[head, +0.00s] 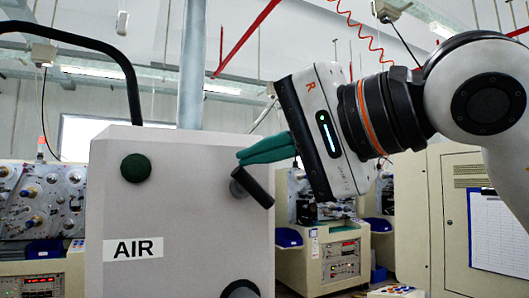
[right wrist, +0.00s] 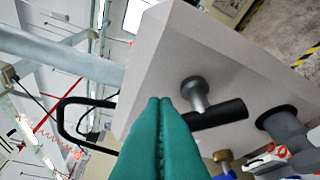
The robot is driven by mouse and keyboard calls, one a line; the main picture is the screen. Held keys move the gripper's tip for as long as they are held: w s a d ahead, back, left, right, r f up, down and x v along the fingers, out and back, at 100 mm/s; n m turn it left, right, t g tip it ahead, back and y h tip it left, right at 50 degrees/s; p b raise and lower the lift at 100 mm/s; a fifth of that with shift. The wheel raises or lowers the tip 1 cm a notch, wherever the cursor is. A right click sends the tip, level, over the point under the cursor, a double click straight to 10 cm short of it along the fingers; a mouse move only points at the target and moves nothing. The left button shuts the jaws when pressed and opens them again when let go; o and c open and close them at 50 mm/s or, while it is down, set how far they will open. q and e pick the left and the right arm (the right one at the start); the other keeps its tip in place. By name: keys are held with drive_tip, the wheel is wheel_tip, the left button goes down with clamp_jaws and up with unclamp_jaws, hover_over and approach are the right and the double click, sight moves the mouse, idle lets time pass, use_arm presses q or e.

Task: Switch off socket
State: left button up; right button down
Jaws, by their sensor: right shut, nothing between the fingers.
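A grey box (head: 180,255) with an AIR label (head: 133,248) fills the left middle of the head view. A black lever handle (head: 257,189) sticks out from its front and slants down to the right. In the right wrist view the handle (right wrist: 222,115) sits on a metal stem (right wrist: 195,90). My right gripper (head: 240,157) is shut and empty. Its green fingertips appear just above the handle in the head view; in the wrist view they (right wrist: 160,102) are beside it, with contact unclear. I cannot make out a thing that is plainly a socket. My left gripper is not in view.
A dark green round knob (head: 136,168) sits on the box's upper left. A dark round fitting (head: 240,289) is at its lower right. Spindle machines (head: 335,250) stand behind. A cabinet with a clipboard (head: 497,232) is at the right.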

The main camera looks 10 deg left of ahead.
drive_tip(key=shift+s+a+n+h, duration=0.2)
drive_tip(key=shift+a+n+h, duration=0.15)
drive_tip(key=shift+n, duration=0.25)
idle(0.6)
drive_tip(key=shift+s+a+f, duration=0.1)
drive_tip(key=shift+s, duration=0.05)
idle(1.1)
idle(0.9)
drive_tip(key=b+v, duration=0.3)
drive_tip(key=v, duration=0.9)
drive_tip(key=shift+b, duration=0.3)
